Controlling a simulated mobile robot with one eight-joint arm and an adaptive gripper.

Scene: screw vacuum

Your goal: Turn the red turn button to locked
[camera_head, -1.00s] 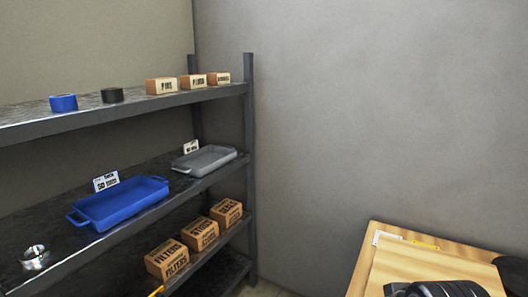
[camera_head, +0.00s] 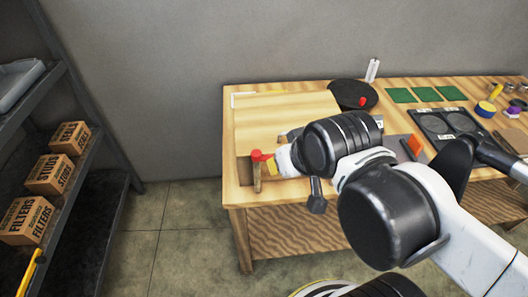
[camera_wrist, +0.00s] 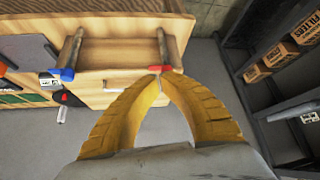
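A red turn button (camera_head: 260,156) is at the left front part of the wooden workbench. It also shows in the wrist view (camera_wrist: 153,68), at the end of a grey bar. The yellow fingertips of my gripper (camera_wrist: 159,77) come close together right at this red piece. In the head view, a bit of my gripper (camera_head: 272,166) shows just right of the button, and the arm hides the rest. I cannot tell whether the fingers pinch the button. A blue-and-red piece (camera_wrist: 66,74) ends a second bar left of it. No locked marking is readable.
The workbench (camera_head: 250,192) bears green squares (camera_head: 425,94), a dark double-plate unit (camera_head: 447,124) and a black round item (camera_head: 350,92). A shelf with labelled boxes (camera_head: 48,174) stands at the left. Floor (camera_head: 180,220) between shelf and bench is clear.

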